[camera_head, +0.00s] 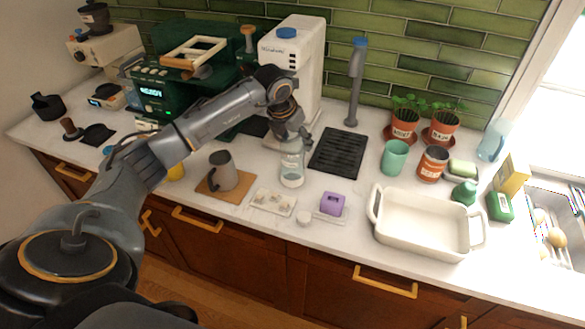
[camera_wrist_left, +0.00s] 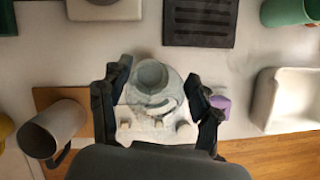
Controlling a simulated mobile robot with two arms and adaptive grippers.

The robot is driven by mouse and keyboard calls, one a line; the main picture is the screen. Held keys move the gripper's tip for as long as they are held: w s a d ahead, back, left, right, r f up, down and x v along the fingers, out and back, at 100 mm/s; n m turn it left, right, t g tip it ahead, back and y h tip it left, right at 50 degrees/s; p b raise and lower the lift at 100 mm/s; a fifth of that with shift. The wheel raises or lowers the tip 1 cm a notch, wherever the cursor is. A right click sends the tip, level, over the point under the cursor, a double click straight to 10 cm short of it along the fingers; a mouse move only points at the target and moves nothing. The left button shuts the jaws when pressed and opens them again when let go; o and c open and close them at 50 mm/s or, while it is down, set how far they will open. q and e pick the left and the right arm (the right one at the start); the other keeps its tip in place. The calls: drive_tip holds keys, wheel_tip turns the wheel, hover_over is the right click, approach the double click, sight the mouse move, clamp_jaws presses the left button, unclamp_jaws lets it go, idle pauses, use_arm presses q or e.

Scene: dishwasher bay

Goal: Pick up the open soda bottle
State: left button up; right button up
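The open soda bottle (camera_head: 292,170) is clear and stands upright on the white counter, below the coffee machine. My left gripper (camera_head: 293,138) reaches down to its top from above. In the left wrist view the bottle (camera_wrist_left: 152,76) shows from above with its round open mouth, between the two dark fingers of the left gripper (camera_wrist_left: 158,82). The fingers are spread apart, one on each side of the bottle; I cannot tell whether they touch it. My right gripper is not in view.
A grey mug (camera_head: 222,172) on a wooden board stands left of the bottle. A small white tray (camera_head: 272,202) and a purple block (camera_head: 332,203) are in front. A black drain mat (camera_head: 338,152) lies to the right, and a white baking dish (camera_head: 425,250) farther right.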

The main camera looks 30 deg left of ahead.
use_arm(q)
clamp_jaws()
